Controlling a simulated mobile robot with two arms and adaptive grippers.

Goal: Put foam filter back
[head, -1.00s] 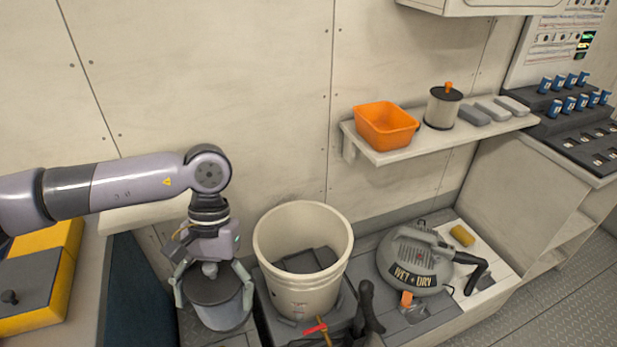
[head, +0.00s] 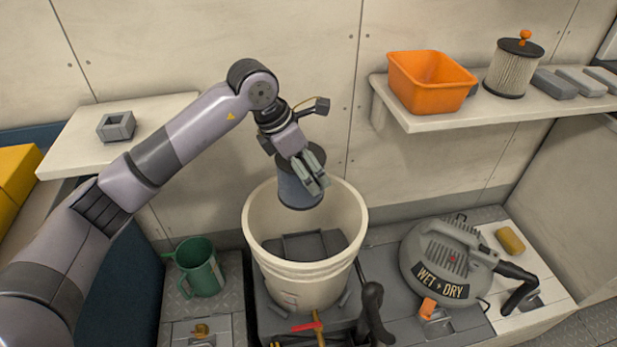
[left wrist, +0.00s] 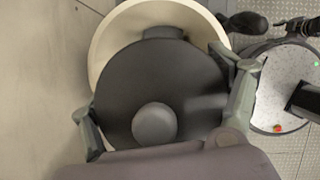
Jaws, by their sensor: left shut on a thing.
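The foam filter (head: 297,192), a blue-grey cylinder with a dark round top, is in my left gripper (head: 303,174). It hangs tilted over the mouth of the cream bucket (head: 300,284), near its back rim. In the left wrist view the filter's dark top (left wrist: 180,72) with a round grey knob fills the middle, one finger on each side, and covers much of the bucket (left wrist: 115,40). The grey vacuum head (head: 440,262) marked WET + DRY sits on the bench right of the bucket. My right gripper is not in view.
Dark grey pieces (head: 305,245) lie inside the bucket. A shelf at right holds an orange tub (head: 432,84), a pleated cartridge (head: 511,70) and grey blocks. A green jug (head: 200,267) stands left of the bucket. A black handle (head: 373,312) rises in front.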

